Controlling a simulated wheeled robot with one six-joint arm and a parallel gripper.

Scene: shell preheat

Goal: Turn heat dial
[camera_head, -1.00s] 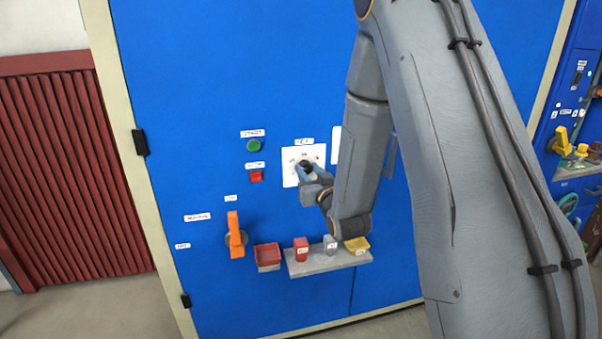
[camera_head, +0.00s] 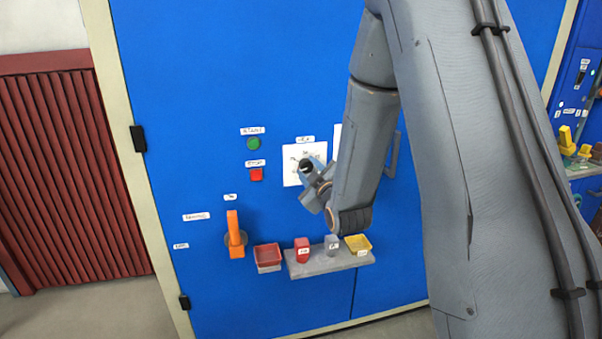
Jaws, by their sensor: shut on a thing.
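The heat dial (camera_head: 306,164) is a small dark knob on a white square plate (camera_head: 291,178) with markings, on the blue panel. My gripper (camera_head: 307,168) is at the dial, its jaws shut on the knob. The gripper body reaches in from the lower right and covers the lower right part of the plate. The dial's exact pointer position is hidden or too small to tell.
Left of the plate are a green button (camera_head: 253,143) and a red button (camera_head: 256,174). An orange lever (camera_head: 233,228) is lower left. Below are a red tray (camera_head: 267,254) and a grey shelf (camera_head: 330,262) with red and grey blocks and a yellow tray (camera_head: 358,243).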

